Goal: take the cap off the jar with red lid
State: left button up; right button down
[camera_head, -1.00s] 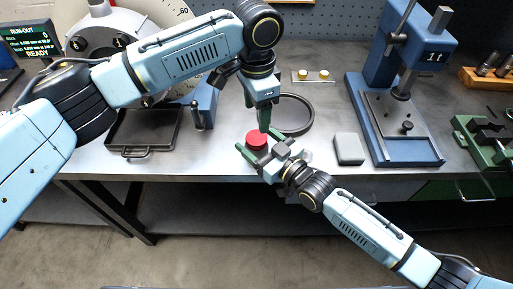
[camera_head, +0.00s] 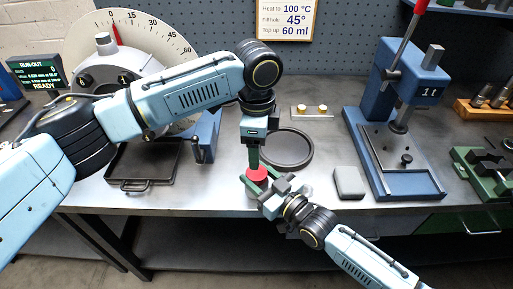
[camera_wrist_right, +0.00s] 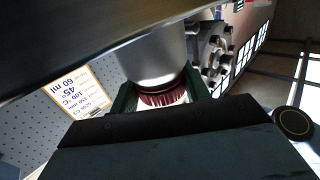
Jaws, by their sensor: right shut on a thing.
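The jar's red lid (camera_head: 257,174) shows at the front of the bench in the head view, between my two grippers. My right gripper (camera_head: 258,183) comes in low from the right and is shut on the jar. In the right wrist view its green fingers stand on both sides of the ribbed red lid (camera_wrist_right: 163,98) and the grey jar body (camera_wrist_right: 150,60), which appears upside down. My left gripper (camera_head: 254,165) points straight down at the lid from above. Its fingers appear edge-on, so I cannot tell their opening or whether they touch the lid.
A grey block (camera_head: 349,183) lies to the right, before the blue press (camera_head: 400,140). A black tray (camera_head: 143,163) and the dial machine (camera_head: 120,60) stand left. A notice (camera_head: 286,18) hangs behind.

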aim_at(256, 172)
pick_arm(q)
jog(key=m, duration=0.7)
jog(key=shift+m, duration=0.4)
jog(key=m, duration=0.5)
jog(key=shift+m, duration=0.4)
jog(key=m, duration=0.5)
jog(key=shift+m, duration=0.3)
jog(key=m, duration=0.5)
jog(key=shift+m, duration=0.4)
jog(key=shift+f, duration=0.5)
notch_tip(256, 172, down, 7)
